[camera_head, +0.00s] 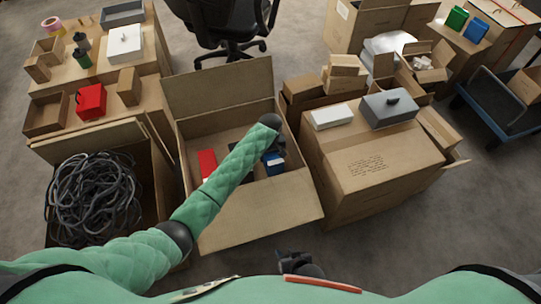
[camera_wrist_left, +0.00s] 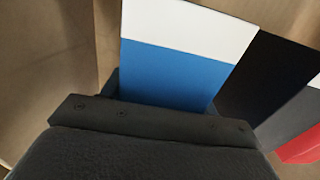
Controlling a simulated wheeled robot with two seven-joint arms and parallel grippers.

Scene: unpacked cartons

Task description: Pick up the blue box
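The blue box (camera_head: 274,165) stands inside the large open carton (camera_head: 262,213), towards its right side, and my left gripper partly covers it. In the left wrist view the blue box (camera_wrist_left: 175,75) shows a blue face with a white band, close beyond the dark gripper body. My left gripper (camera_head: 276,147) reaches down into the carton at the box. Its fingertips are hidden, so I cannot tell whether they hold the box. My right gripper (camera_head: 298,264) is low at the bottom centre, outside the carton and away from the box; its fingers are unclear.
A red box (camera_head: 207,163) stands at the left inside the carton. A dark item (camera_wrist_left: 265,75) sits beside the blue box. A closed carton (camera_head: 365,165) with a white box (camera_head: 331,117) and a grey box (camera_head: 390,109) stands right. A carton of black cables (camera_head: 95,200) stands left.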

